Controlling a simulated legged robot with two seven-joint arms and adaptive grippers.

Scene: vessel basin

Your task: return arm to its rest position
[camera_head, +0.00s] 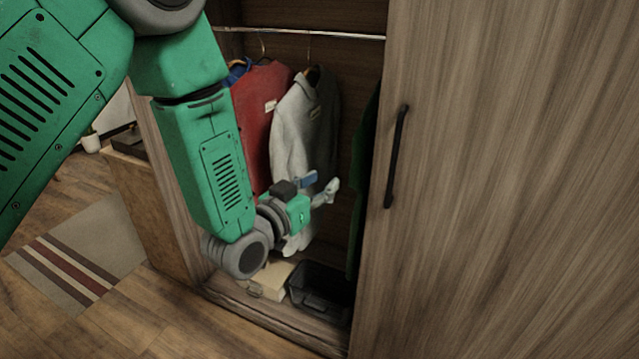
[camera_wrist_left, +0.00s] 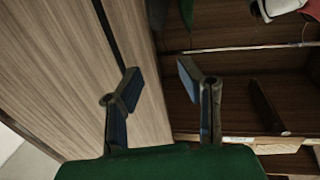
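My left arm (camera_head: 205,150) comes in from the upper left, green with grey joints, and reaches down in front of the open wardrobe. My left gripper (camera_head: 320,185) is at the wardrobe opening, in front of the hanging grey jacket. In the left wrist view my left gripper (camera_wrist_left: 158,77) has its two fingers spread apart, with nothing between them. My right arm and gripper are not in view.
The wardrobe door (camera_head: 500,180) with a black handle (camera_head: 396,155) stands right of my left gripper. A red garment (camera_head: 258,110) and the grey jacket (camera_head: 296,125) hang from a rail (camera_head: 330,35). A dark bin (camera_head: 318,290) and a beige box (camera_head: 268,282) sit below.

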